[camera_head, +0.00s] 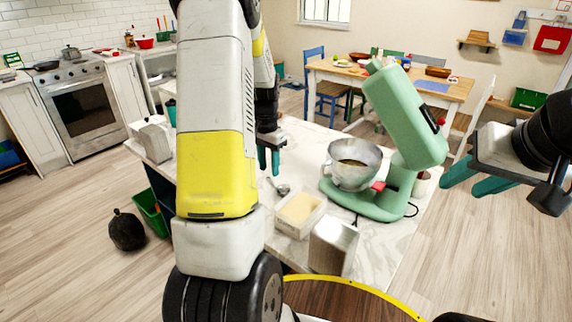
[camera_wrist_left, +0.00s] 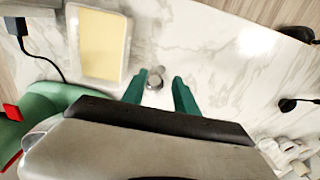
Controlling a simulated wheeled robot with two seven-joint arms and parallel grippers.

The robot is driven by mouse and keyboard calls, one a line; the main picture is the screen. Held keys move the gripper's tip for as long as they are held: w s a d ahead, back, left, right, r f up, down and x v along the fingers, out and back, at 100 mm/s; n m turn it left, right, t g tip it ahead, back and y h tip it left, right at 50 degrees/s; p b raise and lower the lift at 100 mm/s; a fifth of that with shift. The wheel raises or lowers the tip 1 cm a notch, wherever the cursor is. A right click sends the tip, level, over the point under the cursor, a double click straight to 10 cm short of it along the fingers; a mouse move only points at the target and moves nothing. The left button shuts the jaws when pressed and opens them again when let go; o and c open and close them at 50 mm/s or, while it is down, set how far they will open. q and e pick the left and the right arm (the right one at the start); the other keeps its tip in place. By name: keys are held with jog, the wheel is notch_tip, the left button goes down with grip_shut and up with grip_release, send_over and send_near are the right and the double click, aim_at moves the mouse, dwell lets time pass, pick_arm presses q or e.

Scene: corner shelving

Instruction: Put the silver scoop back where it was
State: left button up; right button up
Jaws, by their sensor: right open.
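The silver scoop (camera_head: 281,188) lies on the white marble counter, left of a tray of pale yellow contents (camera_head: 300,209). My left gripper (camera_head: 269,160) points down above and slightly behind the scoop, with its teal fingers apart. In the left wrist view, a round part of the scoop (camera_wrist_left: 155,79) shows between the tips of the open left gripper (camera_wrist_left: 160,76); the rest is hard to make out. I see no contact between them. My right gripper (camera_head: 478,180) is open and empty at the right, away from the counter.
A green stand mixer (camera_head: 405,120) with a metal bowl (camera_head: 352,178) stands right of the tray. A metallic box (camera_head: 333,246) stands at the front edge, and a grey box (camera_head: 152,140) at the far left. Bare marble surrounds the scoop's left side.

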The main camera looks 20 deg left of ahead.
pick_arm(q)
notch_tip(320, 180, up, 7)
jog(key=s+d+r+n+t+h, duration=0.1)
jog(key=s+d+r+t, duration=0.2)
jog(key=s+d+r, duration=0.8)
jog(key=s+d+r+n+t+h, duration=0.1)
jog(key=s+d+r+n+t, duration=0.1)
jog(key=s, duration=0.9)
jog(key=shift+d+r+t, duration=0.5)
jog(key=shift+d+r, duration=0.05)
jog(key=shift+d, duration=0.65)
